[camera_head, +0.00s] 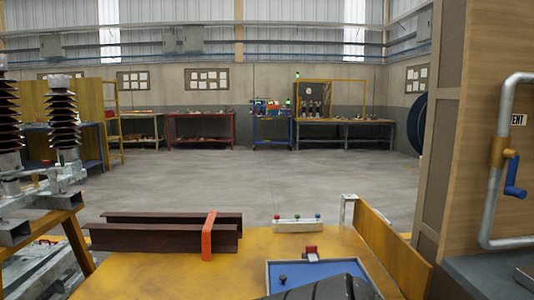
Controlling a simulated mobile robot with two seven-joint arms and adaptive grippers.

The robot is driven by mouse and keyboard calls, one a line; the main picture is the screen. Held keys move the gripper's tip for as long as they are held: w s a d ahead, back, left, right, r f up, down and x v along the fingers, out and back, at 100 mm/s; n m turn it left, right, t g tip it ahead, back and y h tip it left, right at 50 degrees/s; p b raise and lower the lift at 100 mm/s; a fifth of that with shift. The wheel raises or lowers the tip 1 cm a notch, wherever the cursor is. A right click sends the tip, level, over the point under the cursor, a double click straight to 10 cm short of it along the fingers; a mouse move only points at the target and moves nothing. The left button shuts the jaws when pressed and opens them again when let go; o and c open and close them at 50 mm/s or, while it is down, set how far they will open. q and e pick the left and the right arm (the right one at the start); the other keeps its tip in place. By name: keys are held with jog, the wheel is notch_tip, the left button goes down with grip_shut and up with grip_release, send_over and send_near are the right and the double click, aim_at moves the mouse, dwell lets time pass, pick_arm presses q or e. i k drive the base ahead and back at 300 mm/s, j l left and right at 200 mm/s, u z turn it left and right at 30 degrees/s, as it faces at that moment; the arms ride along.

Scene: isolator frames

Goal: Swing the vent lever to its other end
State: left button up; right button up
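The vent lever (515,178) is a blue handle at the right edge of the head view. It hangs roughly straight down from a brass-coloured valve body (499,152) on a grey bent pipe (494,205). A white label (518,120) reading "ENT", its start hidden by the pipe, sits on the wooden panel above the lever.
A yellow table (240,270) in front bears brown steel beams with an orange clamp (208,236), a white block with coloured knobs (299,224) and a blue tray (320,268). Ribbed insulators (63,118) stand at left. Open floor (270,180) lies beyond.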

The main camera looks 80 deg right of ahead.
aim_at(513, 156)
jog(key=z, duration=0.5)
jog(key=k+z, duration=0.1)
jog(key=z, duration=0.9)
jog(key=l+z, duration=0.1)
jog(key=z, duration=0.4)
jog(key=k+z, duration=0.1)
jog(key=z, duration=0.4)
jog(key=l+z, duration=0.1)
jog(key=z, duration=0.4)
jog(key=l+z, duration=0.1)
jog(key=z, duration=0.35)
jog(key=k+l, duration=0.2)
jog(key=l+z, duration=0.05)
